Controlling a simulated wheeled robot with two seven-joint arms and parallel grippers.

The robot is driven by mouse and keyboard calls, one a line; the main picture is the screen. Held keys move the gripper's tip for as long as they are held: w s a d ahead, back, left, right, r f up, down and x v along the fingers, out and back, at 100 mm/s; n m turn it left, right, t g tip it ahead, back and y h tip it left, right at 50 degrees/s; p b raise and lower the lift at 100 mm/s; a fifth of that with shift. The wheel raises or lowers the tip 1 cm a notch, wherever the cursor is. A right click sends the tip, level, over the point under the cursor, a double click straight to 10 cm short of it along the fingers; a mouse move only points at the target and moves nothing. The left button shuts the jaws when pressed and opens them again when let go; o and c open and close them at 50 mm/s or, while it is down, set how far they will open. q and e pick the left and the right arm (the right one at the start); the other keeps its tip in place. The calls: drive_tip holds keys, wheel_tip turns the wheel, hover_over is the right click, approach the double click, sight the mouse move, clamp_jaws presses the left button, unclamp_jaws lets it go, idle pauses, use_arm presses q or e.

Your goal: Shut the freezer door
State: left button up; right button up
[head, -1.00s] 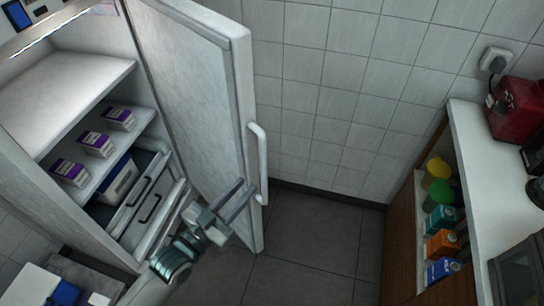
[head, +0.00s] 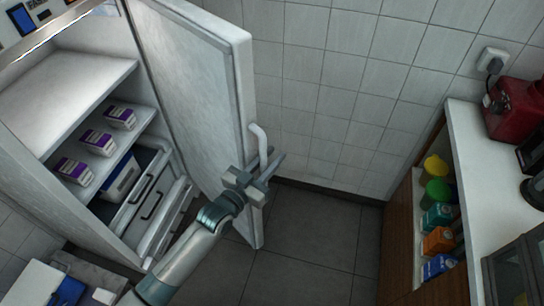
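The freezer door (head: 190,90) stands wide open, swung out to the right of the lit freezer (head: 60,90). Its white vertical handle (head: 261,140) is on the door's free edge. My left gripper (head: 267,160) is at the lower part of this handle, with its arm coming up from the bottom left. Its two fingers are apart, one on each side of the handle as seen here. I cannot tell whether they touch it. The gripper hides the handle's lower end. My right gripper is not in view.
Several purple-and-white cartons (head: 97,142) stand on a freezer shelf, above drawers (head: 150,195). A tiled wall (head: 330,90) is behind the door. A counter (head: 490,180) with a shelf of bottles and cartons stands at right. The floor (head: 320,230) between is clear.

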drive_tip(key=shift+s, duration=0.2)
use_arm(q)
clamp_jaws()
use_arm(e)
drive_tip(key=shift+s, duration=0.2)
use_arm(q)
drive_tip(key=shift+s+a, duration=0.1)
